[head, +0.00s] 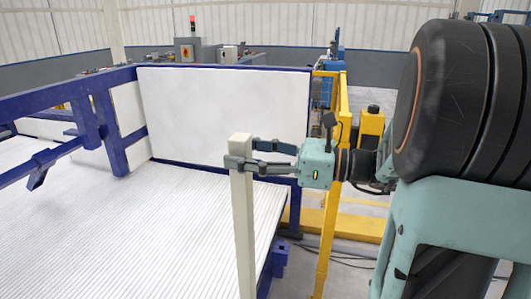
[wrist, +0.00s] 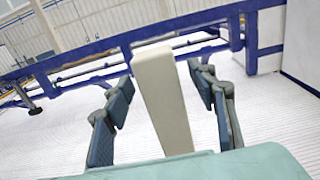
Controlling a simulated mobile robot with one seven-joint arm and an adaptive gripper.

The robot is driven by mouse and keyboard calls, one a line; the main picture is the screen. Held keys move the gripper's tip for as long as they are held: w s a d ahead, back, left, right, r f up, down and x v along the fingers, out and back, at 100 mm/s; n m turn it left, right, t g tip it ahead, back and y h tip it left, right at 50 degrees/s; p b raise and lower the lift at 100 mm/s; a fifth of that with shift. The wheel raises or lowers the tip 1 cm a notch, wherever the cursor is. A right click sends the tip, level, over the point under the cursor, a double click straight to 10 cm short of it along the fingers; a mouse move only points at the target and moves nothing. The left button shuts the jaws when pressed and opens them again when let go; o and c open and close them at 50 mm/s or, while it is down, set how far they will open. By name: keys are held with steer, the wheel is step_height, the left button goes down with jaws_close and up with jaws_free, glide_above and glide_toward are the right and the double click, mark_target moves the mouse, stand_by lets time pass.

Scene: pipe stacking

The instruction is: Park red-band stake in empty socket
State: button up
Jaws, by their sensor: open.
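A cream square stake (head: 242,215) stands upright at the front side of the pipe rack in the head view. Its lower end runs out of the picture. No red band shows on the part I can see. My gripper (head: 246,153) is near the stake's top, with one finger on each side of it. In the wrist view the stake (wrist: 163,95) rises between the two fingers of my gripper (wrist: 160,78), with a gap on both sides. The jaws are open around it. I cannot make out an empty socket in either view.
A bed of white pipes (head: 130,235) fills the rack at left. A blue frame (head: 95,110) and a white panel (head: 225,105) with blue edges stand behind it. A yellow post (head: 331,215) stands right of the stake, close to my arm.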

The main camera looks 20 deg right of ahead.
steer(key=shift+w+a, duration=0.3)
steer(key=shift+a, duration=0.15)
jaws_close()
stand_by(0.4)
